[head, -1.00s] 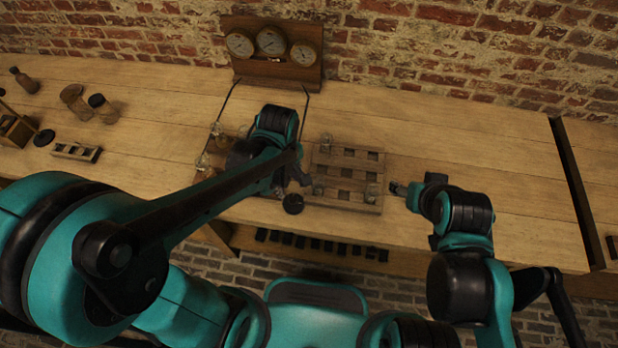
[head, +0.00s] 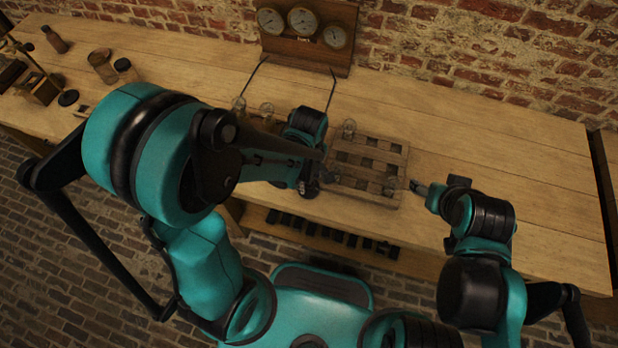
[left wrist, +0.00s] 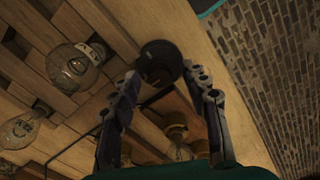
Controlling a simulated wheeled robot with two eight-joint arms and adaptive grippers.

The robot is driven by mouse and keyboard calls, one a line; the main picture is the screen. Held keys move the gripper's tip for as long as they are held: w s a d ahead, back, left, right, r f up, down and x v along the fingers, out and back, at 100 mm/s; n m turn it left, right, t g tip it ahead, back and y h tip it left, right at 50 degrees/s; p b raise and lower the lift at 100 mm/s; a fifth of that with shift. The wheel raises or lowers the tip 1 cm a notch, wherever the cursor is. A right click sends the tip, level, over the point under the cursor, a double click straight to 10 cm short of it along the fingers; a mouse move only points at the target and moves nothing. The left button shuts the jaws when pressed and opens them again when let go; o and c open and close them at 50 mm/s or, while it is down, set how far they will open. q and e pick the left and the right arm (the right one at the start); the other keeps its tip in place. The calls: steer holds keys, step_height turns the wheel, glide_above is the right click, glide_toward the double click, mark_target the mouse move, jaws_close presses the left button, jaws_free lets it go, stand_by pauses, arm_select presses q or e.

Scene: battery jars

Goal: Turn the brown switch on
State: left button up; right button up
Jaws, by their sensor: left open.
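I cannot clearly pick out a brown switch. In the left wrist view, a dark round knob-like piece (left wrist: 160,62) sits between and just beyond the fingertips of my left gripper (left wrist: 162,85). The gripper is open, and I see no clear contact. In the head view, the left gripper (head: 312,172) is low over the bench's front edge, left of the wooden rack; its fingers are largely hidden by the arm. The dark round piece (head: 309,190) shows just below it. My right gripper (head: 418,187) is beside the rack's right edge; its finger opening is too small to judge.
A wooden rack (head: 367,166) holds glass jars, one (head: 349,129) at its back corner. Another jar (left wrist: 75,66) shows in the wrist view. A gauge board (head: 306,49) stands behind, with wires toward the bench. The bench (head: 500,150) is clear at right.

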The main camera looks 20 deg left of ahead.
arm_select(q)
jaws_close()
steer(key=shift+m, duration=0.4)
steer(key=m, duration=0.3)
steer(key=shift+m+b, duration=0.4)
steer(key=m, duration=0.4)
steer(key=shift+m, duration=0.3)
steer(key=m+b, duration=0.1)
steer(key=m, duration=0.7)
steer(key=shift+m, duration=0.5)
